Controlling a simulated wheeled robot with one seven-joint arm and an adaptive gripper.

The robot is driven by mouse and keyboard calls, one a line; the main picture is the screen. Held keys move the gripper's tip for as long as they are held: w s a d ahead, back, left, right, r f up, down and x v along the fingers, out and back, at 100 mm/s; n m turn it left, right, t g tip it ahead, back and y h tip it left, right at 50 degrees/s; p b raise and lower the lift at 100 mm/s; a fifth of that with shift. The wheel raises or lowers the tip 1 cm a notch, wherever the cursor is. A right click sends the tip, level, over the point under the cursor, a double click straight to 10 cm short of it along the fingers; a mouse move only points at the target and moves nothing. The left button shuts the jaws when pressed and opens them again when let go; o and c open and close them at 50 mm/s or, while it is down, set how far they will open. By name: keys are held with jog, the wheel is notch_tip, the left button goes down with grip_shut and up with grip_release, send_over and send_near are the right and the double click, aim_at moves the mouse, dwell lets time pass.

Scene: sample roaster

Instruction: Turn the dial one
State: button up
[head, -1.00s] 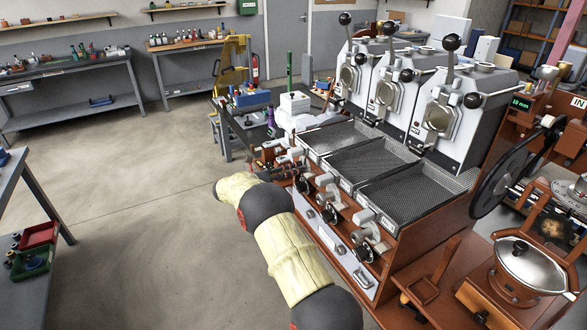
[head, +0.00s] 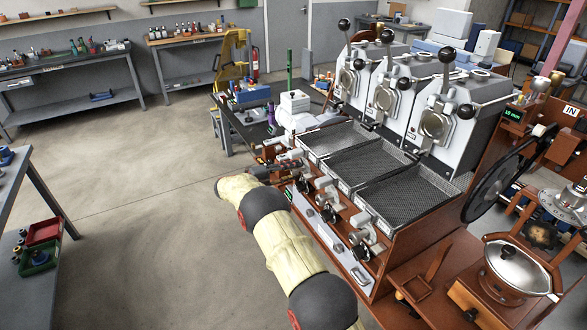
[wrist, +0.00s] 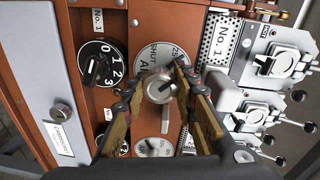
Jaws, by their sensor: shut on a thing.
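In the wrist view my gripper (wrist: 160,85) is shut on a silver metal knob (wrist: 159,90) in front of a round white dial plate (wrist: 150,58). The plate reads "SHUT" and "25"; its other lettering is partly hidden by the fingers.
The brown roaster panel has further knobs (head: 331,216) nearer me. A small silver knob (wrist: 60,112) sits on the grey strip left of the dials. Mesh cooling trays (head: 370,160) lie above the panel. The floor to the left is open.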

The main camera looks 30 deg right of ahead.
jog(key=n+p, duration=0.1)
jog(key=n, duration=0.2)
jog(key=shift+n, duration=0.3)
jog(key=n+p, duration=0.1)
jog(key=n, duration=0.2)
jog(key=shift+n+g, duration=0.3)
jog(key=shift+g, duration=0.1)
jog(key=n+p, duration=0.1)
jog(key=n, duration=0.3)
jog(key=shift+f+h, duration=0.1)
jog(key=shift+h, duration=0.2)
jog(key=shift+f+n+p, duration=0.1)
jog(key=shift+n+p, duration=0.2)
jog(key=shift+n, duration=1.2)
jog(key=shift+s, duration=0.1)
jog(key=o, duration=1.2)
jog(key=shift+a, duration=0.15)
